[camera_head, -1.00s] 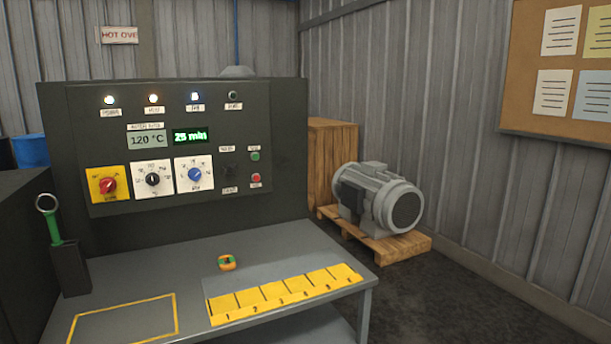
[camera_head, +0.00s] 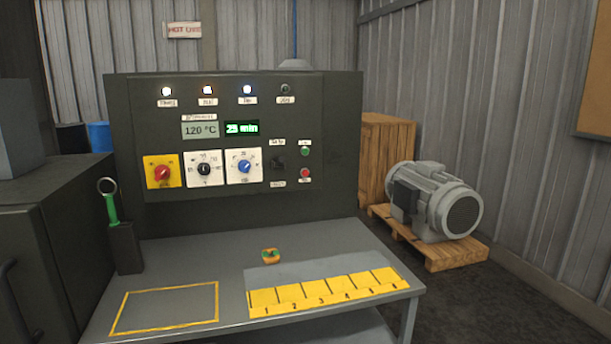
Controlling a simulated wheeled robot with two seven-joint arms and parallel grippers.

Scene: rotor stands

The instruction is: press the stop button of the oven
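The oven's dark control panel (camera_head: 225,113) stands upright behind the table in the head view. A small red button (camera_head: 305,173), which appears to be the stop button, sits at the panel's lower right. A green button (camera_head: 305,151) is directly above it. The labels beside them are too small to read surely. The display (camera_head: 241,128) reads about 25 min and the temperature display (camera_head: 200,130) reads 120 °C. Three of the top lamps are lit and the rightmost is dark. Neither of my grippers shows in the view.
A grey table (camera_head: 235,245) stands before the panel, with a small orange and green object (camera_head: 270,256) and a yellow numbered strip (camera_head: 325,291) on it. A green-handled tool (camera_head: 112,205) stands in a dark holder at left. A motor (camera_head: 435,200) rests on a pallet at right.

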